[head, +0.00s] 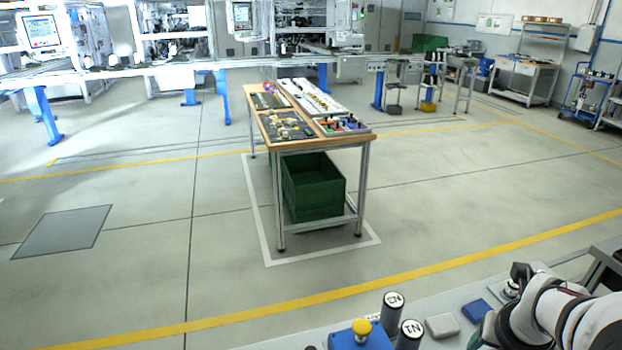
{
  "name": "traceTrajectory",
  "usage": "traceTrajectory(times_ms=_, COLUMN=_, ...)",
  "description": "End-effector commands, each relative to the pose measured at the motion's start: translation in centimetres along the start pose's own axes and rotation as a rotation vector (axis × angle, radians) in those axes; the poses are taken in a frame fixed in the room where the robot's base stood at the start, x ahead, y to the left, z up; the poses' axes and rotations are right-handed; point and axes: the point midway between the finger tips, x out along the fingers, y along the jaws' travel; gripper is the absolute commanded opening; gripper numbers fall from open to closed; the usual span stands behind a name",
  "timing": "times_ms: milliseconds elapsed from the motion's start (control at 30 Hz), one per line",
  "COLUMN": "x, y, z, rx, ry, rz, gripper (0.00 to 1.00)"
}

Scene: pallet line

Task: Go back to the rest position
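My white and grey arm shows at the lower right corner, folded low over a light grey work surface (455,312). A small dark part at its far end may be my gripper (520,273). It is too small and too much overlapped to tell its fingers or whether they hold anything. No held object can be made out.
Near the arm stand two dark cylinders with white lettered tops (393,303), a blue box with a yellow button (361,333), a grey block (442,326) and a blue block (476,309). Beyond open floor stands a wooden-topped table (322,142) with a green crate (314,188) beneath.

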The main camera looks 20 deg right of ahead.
Motion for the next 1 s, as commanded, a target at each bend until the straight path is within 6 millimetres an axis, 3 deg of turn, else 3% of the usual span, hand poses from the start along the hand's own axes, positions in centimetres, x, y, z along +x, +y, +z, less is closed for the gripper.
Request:
traceTrajectory(times_ms=67, x=-0.5, y=1.4, z=-0.1, rx=-0.167, ry=-0.004, rz=0.013, gripper=0.6)
traceTrajectory(times_ms=133, x=-1.6, y=4.2, z=-0.5, rx=-0.513, ry=-0.016, rz=0.036, gripper=0.6)
traceTrajectory(times_ms=267, x=-4.5, y=10.4, z=-2.7, rx=-1.438, ry=-0.077, rz=0.082, gripper=0.6)
traceTrajectory(times_ms=300, x=-5.5, y=12.2, z=-3.9, rx=-1.727, ry=-0.101, rz=0.098, gripper=0.6)
traceTrajectory(times_ms=367, x=-6.8, y=14.6, z=-6.6, rx=-2.128, ry=-0.134, rz=0.145, gripper=0.6)
traceTrajectory(times_ms=400, x=-7.6, y=15.9, z=-9.0, rx=-2.362, ry=-0.151, rz=0.201, gripper=0.6)
traceTrajectory(times_ms=500, x=-9.7, y=17.6, z=-16.4, rx=-2.828, ry=-0.196, rz=0.426, gripper=0.6)
traceTrajectory(times_ms=567, x=-10.8, y=17.6, z=-20.2, rx=-3.016, ry=-0.225, rz=0.574, gripper=0.6)
traceTrajectory(times_ms=600, x=-11.4, y=17.4, z=-22.1, rx=3.019, ry=0.239, rz=-0.64, gripper=0.6)
traceTrajectory(times_ms=733, x=-12.4, y=16.7, z=-25.3, rx=2.806, ry=0.251, rz=-0.707, gripper=0.6)
traceTrajectory(times_ms=1000, x=-12.5, y=16.6, z=-25.6, rx=2.786, ry=0.252, rz=-0.715, gripper=0.6)
